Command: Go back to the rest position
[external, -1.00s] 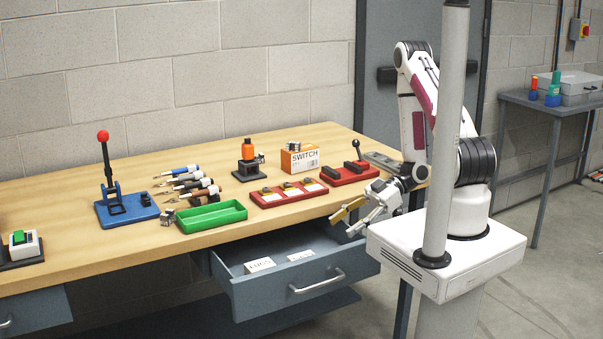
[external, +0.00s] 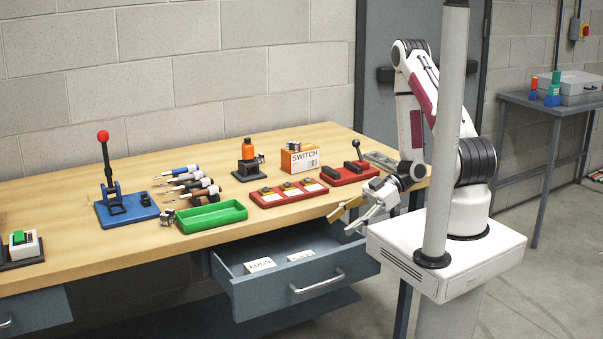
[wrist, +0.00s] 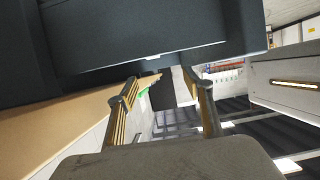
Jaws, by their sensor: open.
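My gripper (external: 352,215) is in the external view at the front right edge of the bench, above the right end of the open drawer. Its jaws are apart with nothing between them. In the wrist view my gripper (wrist: 166,100) shows two separate fingers with a gap between them. My arm is folded up, with its upper part partly hidden behind a grey post in the external view.
The open drawer (external: 252,291) juts out below and left of my gripper, with labelled boxes inside. On the wooden bench (external: 80,248) stand a green tray (external: 211,216), red fixtures (external: 288,194) and a lever stand (external: 127,208). A grey post (external: 445,120) stands before my arm.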

